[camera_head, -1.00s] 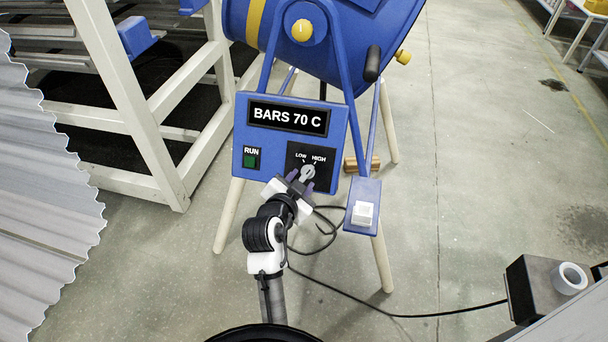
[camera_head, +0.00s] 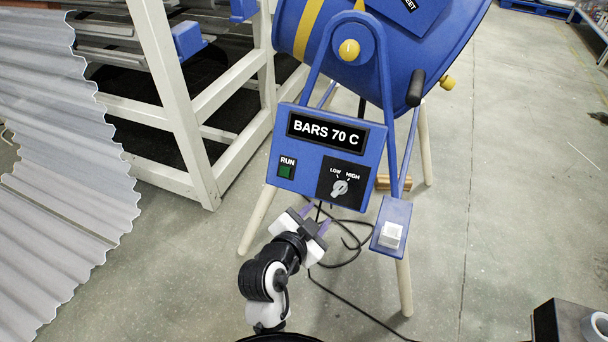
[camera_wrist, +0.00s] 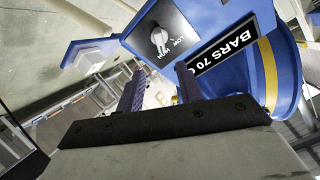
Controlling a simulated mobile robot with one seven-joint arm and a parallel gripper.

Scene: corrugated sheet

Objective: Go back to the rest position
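My gripper (camera_head: 317,217) is in the head view, below the blue control box (camera_head: 328,155) and apart from it. Its two purple fingers are spread with nothing between them; the wrist view shows the same open gap (camera_wrist: 160,92). The grey knob (camera_head: 340,188), marked LOW and HIGH, sits at the box's lower right, above my gripper. It also shows in the wrist view (camera_wrist: 159,38). I cannot tell surely which mark it points to. The box's display (camera_head: 325,132) reads BARS 70 C, and the RUN button (camera_head: 286,171) is dark green.
A blue drum (camera_head: 420,45) on pale legs stands behind the box. A small blue pedestal with a white switch (camera_head: 391,234) is to the right. A white rack (camera_head: 175,100) and corrugated sheets (camera_head: 55,170) are at left. A cable (camera_head: 350,306) crosses the floor; open floor lies right.

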